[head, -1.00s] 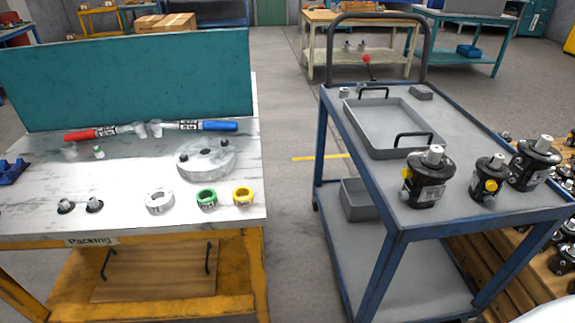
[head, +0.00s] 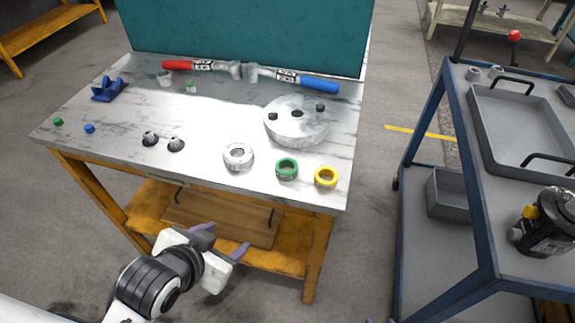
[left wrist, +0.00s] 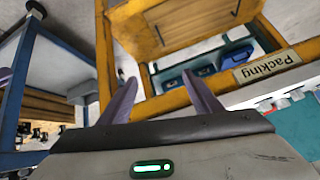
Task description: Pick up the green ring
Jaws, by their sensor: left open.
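The green ring (head: 287,169) lies flat on the front right part of the white packing table (head: 215,120), between a white-grey ring (head: 238,156) and a yellow ring (head: 326,177). My left gripper (head: 222,238) is open and empty, in front of the table and below its top, to the lower left of the green ring. In the left wrist view its open fingers (left wrist: 160,77) face the table's yellow frame and lower shelf; I cannot make out the green ring there. A small purple sliver at the head view's bottom edge may be my right gripper.
A round grey disc (head: 297,120) sits behind the rings. Red-handled and blue-handled tools (head: 307,81) lie before the teal back panel (head: 245,35). A blue cart (head: 480,255) with a grey tray (head: 520,130) stands right, with a floor gap between.

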